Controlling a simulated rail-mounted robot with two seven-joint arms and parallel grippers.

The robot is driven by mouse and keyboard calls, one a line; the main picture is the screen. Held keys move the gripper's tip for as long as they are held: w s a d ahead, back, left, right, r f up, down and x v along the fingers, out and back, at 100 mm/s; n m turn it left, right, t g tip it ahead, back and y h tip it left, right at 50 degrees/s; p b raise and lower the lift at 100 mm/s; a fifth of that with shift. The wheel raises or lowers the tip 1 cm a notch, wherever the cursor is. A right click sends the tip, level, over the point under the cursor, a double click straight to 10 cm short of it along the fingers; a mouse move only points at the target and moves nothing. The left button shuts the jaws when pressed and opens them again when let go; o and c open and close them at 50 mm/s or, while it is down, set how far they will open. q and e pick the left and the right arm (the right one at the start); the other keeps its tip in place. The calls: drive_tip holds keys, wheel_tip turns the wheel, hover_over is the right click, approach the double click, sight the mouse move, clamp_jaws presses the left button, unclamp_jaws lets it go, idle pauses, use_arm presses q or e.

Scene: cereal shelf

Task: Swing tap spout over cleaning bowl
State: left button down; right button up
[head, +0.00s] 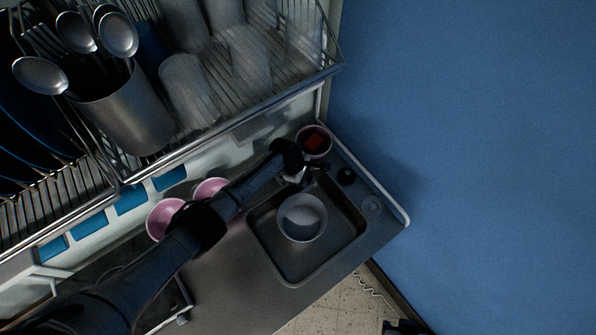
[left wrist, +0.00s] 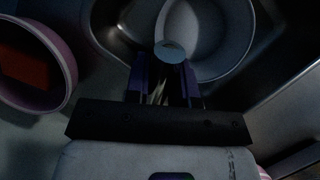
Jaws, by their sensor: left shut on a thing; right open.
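The white cleaning bowl (head: 303,222) sits in the metal sink basin (head: 338,258). In the left wrist view the bowl (left wrist: 232,40) is just beyond my fingertips. My left gripper (head: 297,175) is at the sink's back edge, shut on the tap spout, which is mostly hidden by it in the head view. In the left wrist view my left gripper (left wrist: 165,80) has the spout between its fingers, and a pale round end (left wrist: 171,51) overlaps the bowl's near side. My right gripper (head: 405,328) shows only partly at the bottom edge, dark and apart from everything.
A pink bowl with a red block (head: 314,141) stands behind the tap; it is at left in the wrist view (left wrist: 68,75). A dish rack (head: 215,120) with glasses and a cutlery holder (head: 128,112) hangs above. A blue wall (head: 470,130) bounds the right.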

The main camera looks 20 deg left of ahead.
use_arm(q)
drive_tip(key=c, duration=1)
unclamp_jaws()
drive_tip(key=shift+o, duration=0.2)
drive_tip(key=shift+r, duration=0.1)
drive_tip(key=v, duration=1.3)
drive_tip(key=shift+r+p, duration=0.3)
drive_tip(key=shift+p, duration=0.05)
drive_tip(key=shift+a, duration=0.1)
drive_tip(key=shift+c, duration=0.2)
